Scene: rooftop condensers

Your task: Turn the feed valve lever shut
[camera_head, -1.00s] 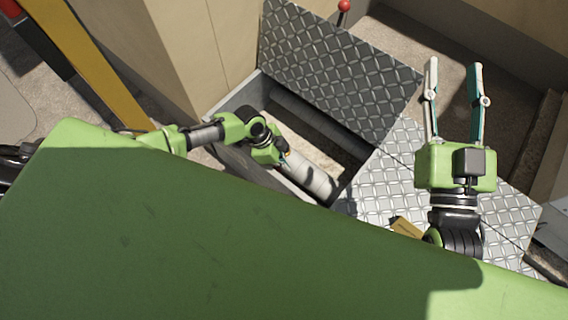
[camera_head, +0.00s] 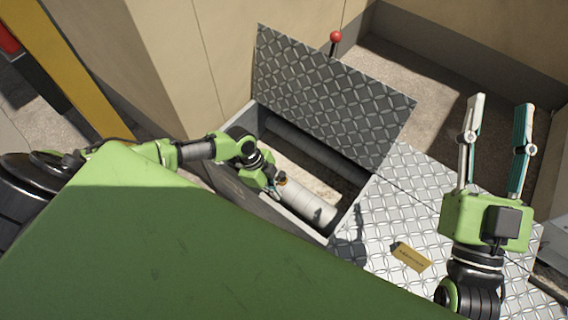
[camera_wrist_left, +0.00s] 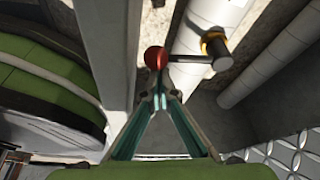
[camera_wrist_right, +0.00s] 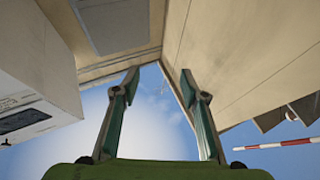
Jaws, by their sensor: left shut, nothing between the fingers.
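In the left wrist view, the feed valve lever (camera_wrist_left: 190,59) is a dark bar with a red ball knob (camera_wrist_left: 156,58) at its left end. It meets a valve with a yellow collar (camera_wrist_left: 211,38) on a pale wrapped pipe (camera_wrist_left: 205,20). My left gripper (camera_wrist_left: 163,82) is shut and empty, its tips just below the knob; I cannot tell whether they touch. In the head view my left gripper (camera_head: 275,190) reaches down into the open floor pit beside the pipe (camera_head: 308,202); the lever is hidden there. My right gripper (camera_head: 500,125) is open and empty above the floor plates.
A raised chequer-plate hatch lid (camera_head: 330,100) stands behind the pit, with a red ball (camera_head: 336,37) beyond its top edge. A yellow tag (camera_head: 411,256) lies on the plate floor (camera_head: 385,215). A beige cabinet (camera_head: 165,70) stands left of the pit. A second pipe (camera_wrist_left: 275,50) runs alongside.

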